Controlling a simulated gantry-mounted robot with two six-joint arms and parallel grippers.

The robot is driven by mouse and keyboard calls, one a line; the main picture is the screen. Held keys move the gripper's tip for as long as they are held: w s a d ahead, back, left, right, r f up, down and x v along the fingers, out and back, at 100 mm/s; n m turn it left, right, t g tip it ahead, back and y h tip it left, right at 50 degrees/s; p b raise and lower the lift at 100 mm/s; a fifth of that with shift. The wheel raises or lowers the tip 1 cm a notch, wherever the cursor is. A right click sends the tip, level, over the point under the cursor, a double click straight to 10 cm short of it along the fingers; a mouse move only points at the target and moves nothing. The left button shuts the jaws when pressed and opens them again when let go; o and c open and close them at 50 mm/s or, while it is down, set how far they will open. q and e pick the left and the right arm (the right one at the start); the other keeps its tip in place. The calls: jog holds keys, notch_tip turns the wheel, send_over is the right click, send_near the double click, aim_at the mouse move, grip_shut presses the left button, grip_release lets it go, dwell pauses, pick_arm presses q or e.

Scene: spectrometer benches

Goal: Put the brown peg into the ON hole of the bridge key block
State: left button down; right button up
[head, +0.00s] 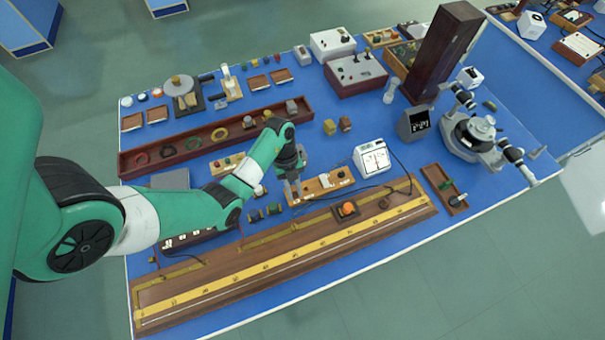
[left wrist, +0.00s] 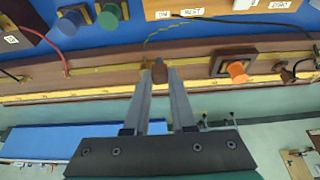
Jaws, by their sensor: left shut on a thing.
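The brown peg (left wrist: 159,71) is between the fingertips of my left gripper (left wrist: 160,82) in the left wrist view. The gripper is shut on it. In the head view my left gripper (head: 293,186) is over the left end of a light wooden block (head: 327,187), and the peg is too small to make out. In the left wrist view this block (left wrist: 217,8) lies at the top edge, with ON and REST labels on its near side. The peg is apart from it in the picture. The holes are not clear. My right gripper is not in view.
A long wooden scale board (head: 235,275) runs along the front, carrying an orange knob on a dark base (head: 347,209). A white meter (head: 371,156) stands right of the block. Green and blue spools (head: 272,209) sit left of it. Wires cross nearby.

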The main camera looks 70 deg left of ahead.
pick_arm(q)
jog(key=s+d+r+p, duration=0.2)
jog(key=s+d, duration=0.2)
jog(key=shift+s+r, duration=0.2)
jog(key=shift+r, duration=0.1)
notch_tip(320, 180, up, 3)
jog(key=p, duration=0.5)
jog(key=shift+d, duration=0.1)
jog(key=shift+w, duration=0.1)
